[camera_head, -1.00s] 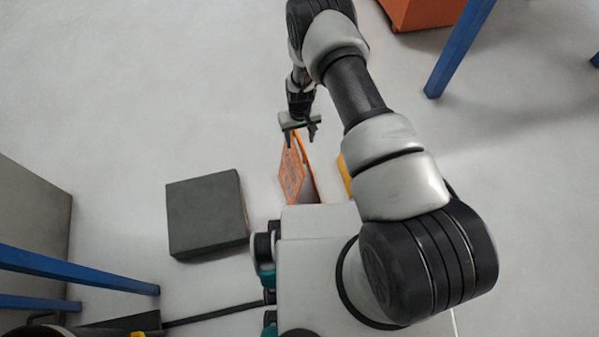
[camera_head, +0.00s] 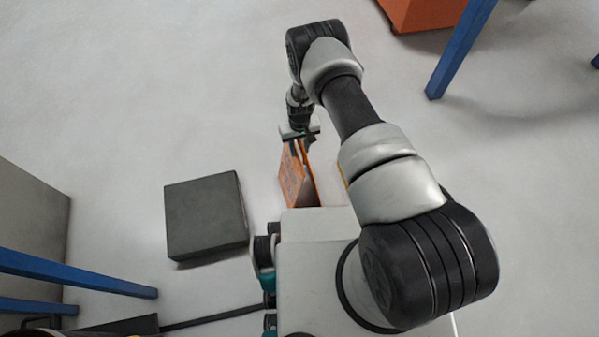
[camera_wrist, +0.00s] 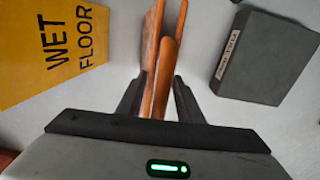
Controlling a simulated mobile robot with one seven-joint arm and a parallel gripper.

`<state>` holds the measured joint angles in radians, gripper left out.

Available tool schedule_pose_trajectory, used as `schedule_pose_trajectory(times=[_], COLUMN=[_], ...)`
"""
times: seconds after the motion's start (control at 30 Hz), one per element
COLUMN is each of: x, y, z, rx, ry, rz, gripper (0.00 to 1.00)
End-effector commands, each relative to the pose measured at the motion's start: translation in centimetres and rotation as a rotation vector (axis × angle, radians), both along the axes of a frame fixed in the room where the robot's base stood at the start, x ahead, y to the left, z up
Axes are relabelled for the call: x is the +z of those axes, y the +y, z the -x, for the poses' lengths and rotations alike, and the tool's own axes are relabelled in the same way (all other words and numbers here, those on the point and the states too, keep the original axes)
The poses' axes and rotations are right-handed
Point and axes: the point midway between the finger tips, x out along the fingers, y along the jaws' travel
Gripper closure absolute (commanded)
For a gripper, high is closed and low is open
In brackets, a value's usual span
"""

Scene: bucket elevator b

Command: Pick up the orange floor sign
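The orange floor sign (camera_head: 293,177) stands upright, folded in an A shape, just in front of my base in the head view. My gripper (camera_head: 299,146) is low at the sign's top edge. In the wrist view, the sign's two orange panels (camera_wrist: 160,62) run between the spread fingers of my gripper (camera_wrist: 157,95). The fingers are open, with a gap visible on the right side. Whether either finger touches the sign I cannot tell.
A yellow sign reading "WET FLOOR" (camera_wrist: 58,50) is close on the left in the wrist view. A dark grey labelled box (camera_head: 207,216) lies left of the orange sign. Blue legs (camera_head: 460,48) and an orange bin (camera_head: 421,12) stand at the upper right. Floor at upper left is clear.

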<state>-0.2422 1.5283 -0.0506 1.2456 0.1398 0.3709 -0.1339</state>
Motion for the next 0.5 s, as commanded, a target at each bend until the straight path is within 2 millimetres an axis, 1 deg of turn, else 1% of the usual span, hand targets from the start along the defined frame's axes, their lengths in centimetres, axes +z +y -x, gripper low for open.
schedule_pose_trajectory(times=[0.03,0.13,0.17,0.5], x=[0.01,0.01,0.01,0.19], y=[0.00,0.00,0.00,0.02], z=[0.00,0.00,0.00,-0.10], rx=[0.000,0.000,0.000,0.000], ry=[0.000,0.000,0.000,-0.002], rz=[0.000,0.000,0.000,0.000], gripper=[0.82,0.99,1.00,1.00])
